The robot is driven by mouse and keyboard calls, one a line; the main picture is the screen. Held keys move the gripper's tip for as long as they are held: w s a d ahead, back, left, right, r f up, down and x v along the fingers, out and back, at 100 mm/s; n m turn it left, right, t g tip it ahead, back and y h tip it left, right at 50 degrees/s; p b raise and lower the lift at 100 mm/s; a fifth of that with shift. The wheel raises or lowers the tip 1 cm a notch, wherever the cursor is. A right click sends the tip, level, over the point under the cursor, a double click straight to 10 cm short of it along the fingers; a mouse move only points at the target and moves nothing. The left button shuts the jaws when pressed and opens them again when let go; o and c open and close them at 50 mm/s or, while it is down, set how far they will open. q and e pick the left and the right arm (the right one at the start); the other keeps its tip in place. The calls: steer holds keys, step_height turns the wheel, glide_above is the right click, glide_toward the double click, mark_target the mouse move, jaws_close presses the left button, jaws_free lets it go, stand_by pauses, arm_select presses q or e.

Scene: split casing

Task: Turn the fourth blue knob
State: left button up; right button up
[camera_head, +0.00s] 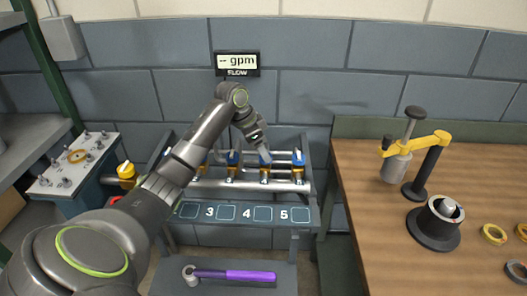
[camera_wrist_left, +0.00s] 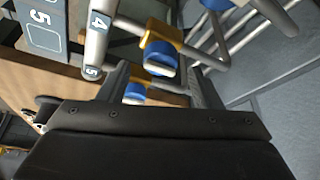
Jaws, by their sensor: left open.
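A pipe rack holds a row of blue knobs on yellow valve bodies. The panel below shows 3, 4 and 5. In the head view, one knob (camera_head: 232,158) is left of my gripper, one (camera_head: 265,159) is just below its tip, and one (camera_head: 298,158) is at the right end. My left gripper (camera_head: 262,148) reaches down from above to the middle one of these. In the left wrist view, my open fingers (camera_wrist_left: 158,72) point at a blue knob (camera_wrist_left: 160,55), which looks just beyond them; contact cannot be told. Another knob (camera_wrist_left: 135,92) shows between the fingers.
A flow display (camera_head: 237,64) hangs on the block wall above the rack. A purple-handled wrench (camera_head: 235,275) lies on the shelf below. A wooden table (camera_head: 375,240) with a yellow-armed press (camera_head: 430,143) stands right; a metal block with studs (camera_head: 75,160) is at left.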

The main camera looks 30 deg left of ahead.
arm_select(q)
steer(key=shift+x, duration=0.95)
steer(key=shift+f, duration=0.25)
arm_select(e)
steer(key=shift+s, duration=0.65)
steer(key=shift+d, duration=0.1)
arm_select(q)
steer(key=c, duration=1)
steer(key=shift+w, duration=0.1)
arm_select(e)
steer(key=shift+w+r, duration=0.1)
